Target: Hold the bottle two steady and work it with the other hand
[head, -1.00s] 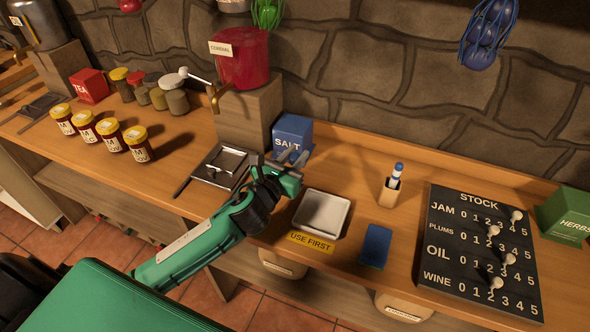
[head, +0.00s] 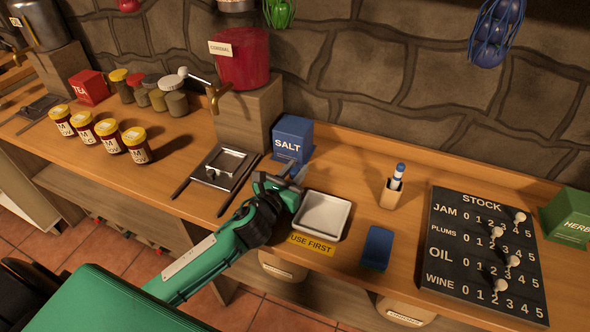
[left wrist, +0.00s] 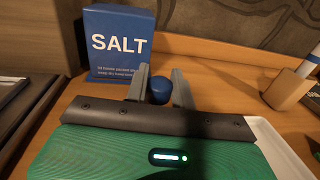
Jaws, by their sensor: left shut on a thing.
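My left gripper (head: 290,175) reaches over the counter from the left, just in front of the blue SALT box (head: 291,140) and beside the white tray (head: 321,214). In the left wrist view its two grey fingers (left wrist: 160,88) are shut on a small blue round-topped thing (left wrist: 160,90). Only the top of this thing shows; its lower part is hidden, and I cannot tell whether it is bottle two. No whole bottle is clearly visible. The SALT box also stands behind the fingers in the left wrist view (left wrist: 118,45). My right gripper is not in view.
A dark scale-like plate (head: 222,167) lies to the left, below the red cordial vessel (head: 242,62) on its block. Several yellow-lidded jars (head: 108,136) stand farther left. A pen holder (head: 391,193), a blue block (head: 377,247) and the STOCK board (head: 483,255) are to the right.

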